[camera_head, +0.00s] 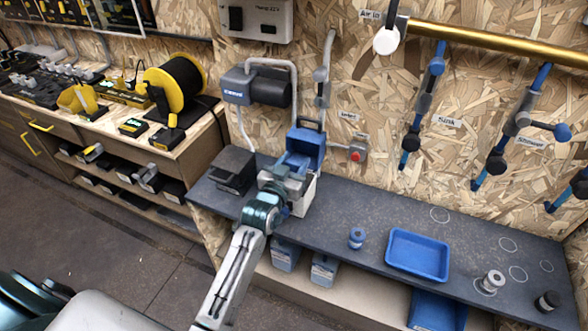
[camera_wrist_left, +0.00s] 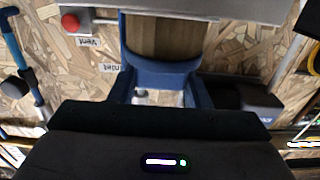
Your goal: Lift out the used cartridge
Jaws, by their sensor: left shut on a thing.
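My left gripper (camera_head: 286,184) reaches over the white-and-blue unit (camera_head: 302,203) on the dark bench. The unit's blue lid (camera_head: 304,147) stands open behind the gripper. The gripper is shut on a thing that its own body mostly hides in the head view. In the left wrist view, a brown, ribbed body (camera_wrist_left: 165,36), which looks like the used cartridge, shows beyond the dark gripper body and above a curved blue part (camera_wrist_left: 160,73). I cannot tell how far the cartridge is inside the unit. My right gripper is out of view.
A black box (camera_head: 232,168) stands left of the unit. To the right are a small blue cylinder (camera_head: 356,238), an empty blue tray (camera_head: 418,254), a grey cylinder (camera_head: 491,282) and a black one (camera_head: 547,301). Pipes and a red button (camera_head: 356,155) are on the wall behind.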

